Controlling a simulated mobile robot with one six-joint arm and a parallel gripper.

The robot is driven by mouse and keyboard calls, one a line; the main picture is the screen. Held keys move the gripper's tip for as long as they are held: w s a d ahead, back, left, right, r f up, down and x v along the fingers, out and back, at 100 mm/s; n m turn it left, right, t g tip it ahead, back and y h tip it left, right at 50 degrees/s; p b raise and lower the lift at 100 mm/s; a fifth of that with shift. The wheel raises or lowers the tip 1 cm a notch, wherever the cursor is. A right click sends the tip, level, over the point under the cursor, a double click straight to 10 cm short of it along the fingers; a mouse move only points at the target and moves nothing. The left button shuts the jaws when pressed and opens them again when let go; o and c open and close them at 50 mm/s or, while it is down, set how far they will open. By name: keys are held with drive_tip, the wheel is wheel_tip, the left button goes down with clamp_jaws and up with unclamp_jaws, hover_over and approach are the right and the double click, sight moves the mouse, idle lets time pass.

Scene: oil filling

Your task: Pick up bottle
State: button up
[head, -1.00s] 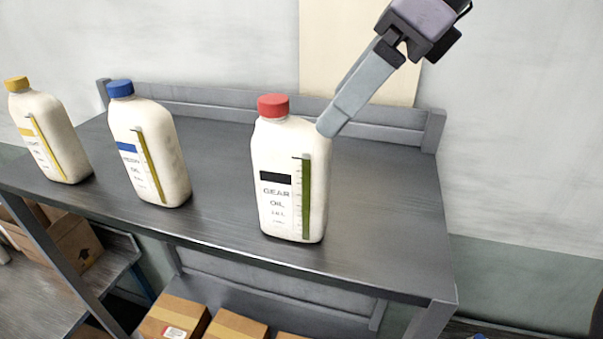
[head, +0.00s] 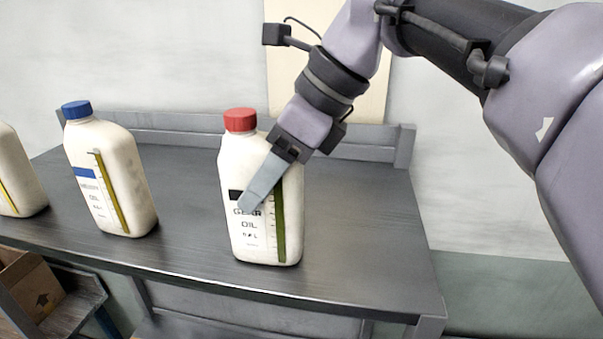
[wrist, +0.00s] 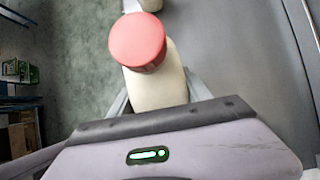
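The white gear oil bottle with a red cap (head: 240,120) stands upright near the front of the dark shelf top (head: 355,235). My gripper (head: 256,192) is at its upper body, coming from the right. One grey finger lies across the front of the bottle, over part of its label; the other finger is hidden in the head view. In the wrist view the red cap (wrist: 138,42) and bottle body (wrist: 160,75) sit between the two spread fingers. The fingers look open around the bottle; contact cannot be told for sure.
A white bottle with a blue cap (head: 76,109) stands to the left. Another white bottle (head: 18,170) is cut off at the left edge. A low rail (head: 190,127) runs along the back. The shelf top is clear on the right.

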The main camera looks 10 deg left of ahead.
drive_tip(key=shift+w, duration=0.1)
clamp_jaws()
